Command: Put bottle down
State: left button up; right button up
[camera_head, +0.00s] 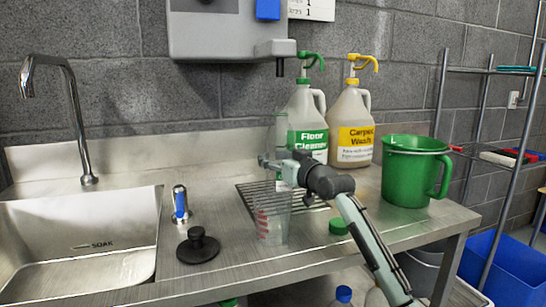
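A clear, narrow bottle (281,132) is upright beneath the wall dispenser's nozzle, above the dark drain grate (253,197). My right gripper (271,162) reaches in from the lower right, its fingers across the bottle's middle, and seems shut on it. The gripper hides part of the bottle, and I cannot tell whether its base touches the grate. My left gripper is not in view.
A clear measuring cup (272,219) with red marks stands in front. A green cap (338,226), black stopper (198,246), green pitcher (408,172) and two pump jugs, Floor Cleaner (307,115) and yellow-topped (351,115), are on the counter. A sink (80,240) is left.

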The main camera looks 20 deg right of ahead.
jog(key=o, duration=1.6)
jog(key=shift+c, duration=0.2)
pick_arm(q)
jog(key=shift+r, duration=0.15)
pick_arm(e)
jog(key=shift+r, duration=0.1)
jog(key=shift+s+d, duration=0.1)
jog(key=shift+s, duration=0.2)
jog(key=v, duration=0.5)
jog(key=shift+s+d, duration=0.1)
jog(key=shift+s, duration=0.2)
jog(key=shift+s+d, duration=0.1)
jog(key=shift+s, duration=0.45)
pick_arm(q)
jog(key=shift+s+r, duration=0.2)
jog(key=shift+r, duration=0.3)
pick_arm(e)
jog(key=shift+s, duration=0.1)
